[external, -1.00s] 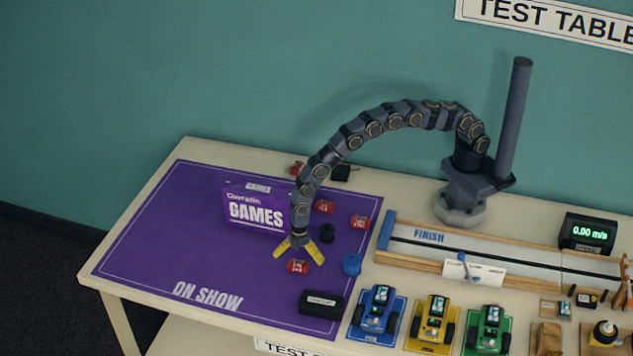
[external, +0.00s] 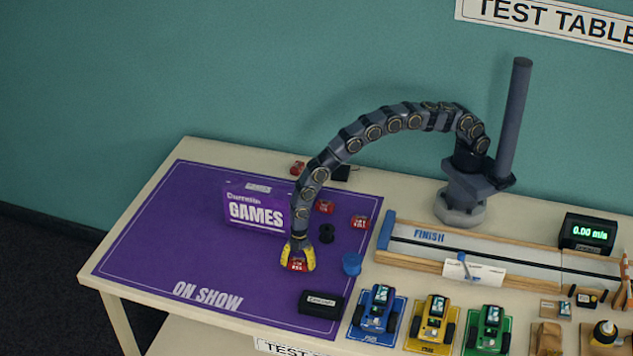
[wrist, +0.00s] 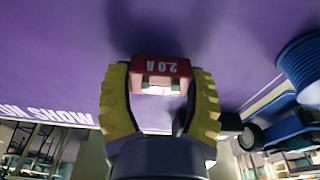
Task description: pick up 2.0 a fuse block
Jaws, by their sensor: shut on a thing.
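The red fuse block marked 2.0 A (wrist: 162,69) sits between the yellow fingers of my gripper (wrist: 160,98) in the wrist view, its lettering upside down there. In the external view my gripper (external: 298,257) is shut on this red block (external: 297,265) over the purple mat (external: 150,235). The fingers cover the block's sides. I cannot tell whether it touches the mat. Other red blocks lie nearby, one behind (external: 325,207) and one to the right (external: 360,222); their labels are too small to read surely.
A purple GAMES box (external: 256,210) stands close left of my gripper. A black spool (external: 327,234) and a blue spool (external: 352,264) are close on the right. A black case (external: 320,304) lies in front. The mat's left side is clear.

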